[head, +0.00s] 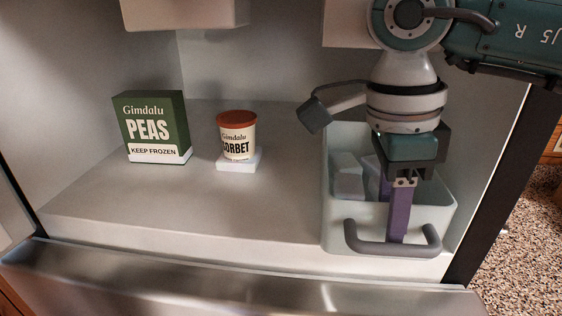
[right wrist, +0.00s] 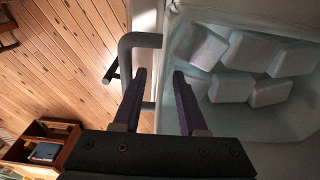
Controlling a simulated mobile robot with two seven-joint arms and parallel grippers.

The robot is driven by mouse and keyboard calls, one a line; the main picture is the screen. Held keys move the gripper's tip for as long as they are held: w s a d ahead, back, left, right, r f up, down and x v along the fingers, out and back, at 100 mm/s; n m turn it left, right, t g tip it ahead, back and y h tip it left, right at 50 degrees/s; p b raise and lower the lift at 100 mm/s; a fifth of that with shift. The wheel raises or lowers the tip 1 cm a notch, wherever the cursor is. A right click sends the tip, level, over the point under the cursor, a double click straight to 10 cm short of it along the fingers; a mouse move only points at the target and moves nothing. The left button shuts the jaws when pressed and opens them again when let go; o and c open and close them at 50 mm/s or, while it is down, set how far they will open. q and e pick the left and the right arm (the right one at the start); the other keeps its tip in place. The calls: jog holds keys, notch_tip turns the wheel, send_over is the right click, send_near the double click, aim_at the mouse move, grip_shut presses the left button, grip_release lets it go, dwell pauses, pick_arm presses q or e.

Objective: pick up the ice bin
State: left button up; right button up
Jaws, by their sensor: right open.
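The ice bin (head: 362,217) is a pale open tub with white ice blocks (head: 348,178) inside and a dark grey handle (head: 372,246) on its front. It stands at the right of the freezer compartment's floor. My right gripper (head: 393,215) points down at the bin's front, open, with purple fingers. In the right wrist view, the bin's wall (right wrist: 167,95) runs between the fingers (right wrist: 160,73). One finger is on the handle (right wrist: 124,60) side and the other is on the ice side. Contact cannot be told. My left gripper is not in view.
A green peas box (head: 152,128) and a sorbet tub (head: 238,135) on a small white block stand left of the bin. The compartment's right wall is close beside the bin. The floor between tub and bin is clear. A metal front edge (head: 220,285) runs along the bottom.

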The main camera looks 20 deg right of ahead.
grip_shut()
dwell(1.3)
